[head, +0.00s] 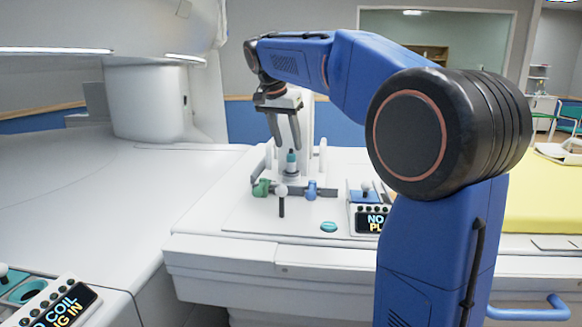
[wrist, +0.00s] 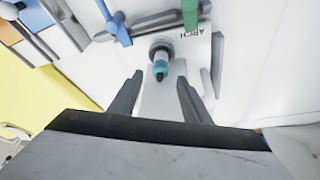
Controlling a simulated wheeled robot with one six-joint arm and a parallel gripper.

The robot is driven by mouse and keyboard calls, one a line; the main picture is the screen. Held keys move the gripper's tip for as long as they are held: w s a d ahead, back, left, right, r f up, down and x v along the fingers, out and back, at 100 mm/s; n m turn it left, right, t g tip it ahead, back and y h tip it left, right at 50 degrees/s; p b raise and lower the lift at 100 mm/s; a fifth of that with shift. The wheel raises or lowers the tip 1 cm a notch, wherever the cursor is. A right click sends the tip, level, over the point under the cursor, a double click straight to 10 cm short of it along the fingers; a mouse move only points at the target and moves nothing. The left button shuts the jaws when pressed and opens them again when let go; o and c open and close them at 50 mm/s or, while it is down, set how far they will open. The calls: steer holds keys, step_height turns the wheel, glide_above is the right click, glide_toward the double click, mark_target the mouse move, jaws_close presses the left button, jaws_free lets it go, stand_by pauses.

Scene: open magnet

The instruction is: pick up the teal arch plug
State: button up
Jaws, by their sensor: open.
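The teal arch plug (head: 291,158) stands upright in the white fixture at the middle of the table in the head view. In the wrist view the teal plug (wrist: 160,68) shows a dark tip and sits in a round grey collar on a plate marked "ARCH". My gripper (head: 290,146) is above the plug in the head view, pointing down. In the wrist view my gripper (wrist: 160,82) has its two dark fingers spread wide apart, with the plug just beyond and between their tips. The gripper is open and empty.
A green clamp (head: 262,187), a blue clamp (head: 311,190) and a white-knobbed lever (head: 281,200) stand in front of the plug. A small display box (head: 367,218) is to the right, with a teal disc (head: 328,227) beside it.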

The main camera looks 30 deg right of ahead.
mark_target(290, 153)
steer(key=shift+x, duration=3.4)
steer(key=shift+a, duration=0.1)
jaws_close()
